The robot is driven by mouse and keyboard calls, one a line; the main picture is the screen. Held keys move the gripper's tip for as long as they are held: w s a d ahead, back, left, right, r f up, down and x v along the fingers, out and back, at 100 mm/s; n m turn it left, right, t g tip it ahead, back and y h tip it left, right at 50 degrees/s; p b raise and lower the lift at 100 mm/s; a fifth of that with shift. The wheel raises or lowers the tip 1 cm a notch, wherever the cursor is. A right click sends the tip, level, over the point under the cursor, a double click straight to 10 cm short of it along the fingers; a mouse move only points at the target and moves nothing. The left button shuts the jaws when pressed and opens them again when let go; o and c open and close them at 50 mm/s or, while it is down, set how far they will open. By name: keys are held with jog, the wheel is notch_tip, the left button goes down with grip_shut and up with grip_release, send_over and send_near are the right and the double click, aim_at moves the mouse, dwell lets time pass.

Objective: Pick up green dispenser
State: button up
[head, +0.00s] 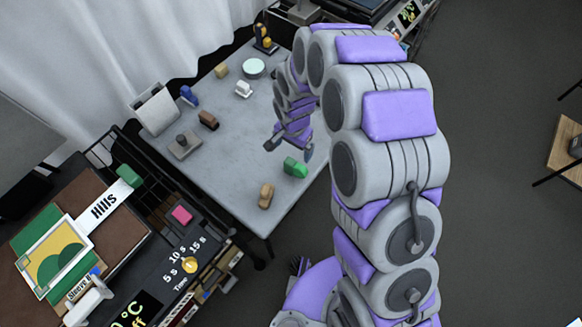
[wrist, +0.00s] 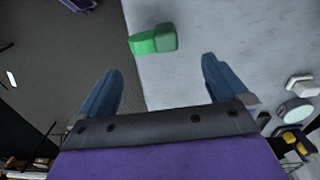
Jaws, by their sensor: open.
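The green dispenser (head: 295,168) lies on the grey table (head: 235,185) near its right edge in the head view. In the wrist view the green dispenser (wrist: 153,39) is ahead of the fingers, near the table edge and roughly between the lines of the two fingertips. My gripper (head: 289,149) is just above and behind it in the head view. In the wrist view my gripper (wrist: 160,72) has its two blue-grey fingers wide apart with nothing between them. The fingers do not touch the dispenser.
A tan dispenser (head: 266,195) stands nearer the front table corner. A brown one (head: 208,120), a blue one (head: 188,95) and a white one (head: 244,89) stand farther left and back. A round pale-green dish (head: 253,68) is at the back. A cluttered black counter (head: 150,260) adjoins the front left.

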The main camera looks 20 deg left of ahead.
aim_at(295, 164)
jog(key=f, duration=0.2)
jog(key=d+f, duration=0.1)
jog(key=f, duration=0.2)
jog(key=f+b, duration=0.1)
jog(key=f, duration=0.1)
jog(key=shift+d+f, duration=0.15)
jog(key=shift+a+f, duration=0.2)
jog(key=shift+f, duration=0.2)
jog(key=f, duration=0.2)
jog(key=f+b, duration=0.1)
jog(key=f, duration=0.1)
jog(key=shift+s+a+f, duration=0.15)
jog(key=shift+a+f, duration=0.05)
jog(key=shift+f, duration=0.05)
jog(key=shift+d+f+b, duration=0.15)
jog(key=shift+f+b, duration=0.1)
jog(key=shift+b, duration=0.05)
jog(key=c, duration=0.9)
